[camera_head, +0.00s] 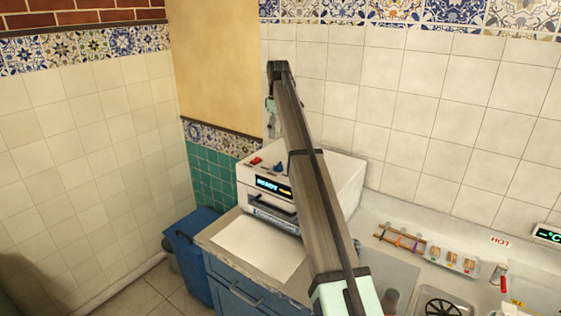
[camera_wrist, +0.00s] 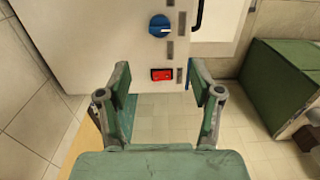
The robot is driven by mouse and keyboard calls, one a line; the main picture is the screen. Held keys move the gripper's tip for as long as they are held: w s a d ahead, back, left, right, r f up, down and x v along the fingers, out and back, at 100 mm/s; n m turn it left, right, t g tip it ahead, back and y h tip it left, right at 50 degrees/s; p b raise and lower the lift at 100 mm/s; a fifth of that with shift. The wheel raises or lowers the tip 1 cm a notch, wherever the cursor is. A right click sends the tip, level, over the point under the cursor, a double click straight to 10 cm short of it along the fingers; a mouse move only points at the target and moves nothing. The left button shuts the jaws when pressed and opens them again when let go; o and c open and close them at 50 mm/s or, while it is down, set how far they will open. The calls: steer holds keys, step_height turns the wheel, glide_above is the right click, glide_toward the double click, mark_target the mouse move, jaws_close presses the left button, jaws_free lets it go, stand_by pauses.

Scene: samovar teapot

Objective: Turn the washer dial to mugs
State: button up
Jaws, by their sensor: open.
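The washer (camera_head: 335,172) is a white box on the counter, partly hidden behind my arm in the head view. Its blue dial (camera_head: 280,168) sits on top beside a red switch (camera_head: 256,160). In the wrist view the blue dial (camera_wrist: 159,25) has a pale mark on it, with small grey labels around it too small to read. The red switch (camera_wrist: 161,74) shows between my fingers in that view. My gripper (camera_wrist: 158,78) is open and empty, its two green fingers apart and not touching the dial. In the head view my gripper (camera_head: 270,103) is raised above the washer.
A lit display (camera_head: 272,186) and a dark handle (camera_head: 272,205) are on the washer's front. A pale sheet (camera_head: 258,247) lies on the counter before it. A blue bin (camera_head: 193,250) stands left. A rack (camera_head: 400,240) and small jars (camera_head: 453,257) sit right. Tiled walls close the corner.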

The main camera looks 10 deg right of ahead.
mark_target(278, 163)
step_height(278, 163, down, 14)
steer(key=p, duration=0.4)
steer(key=c, duration=1.1)
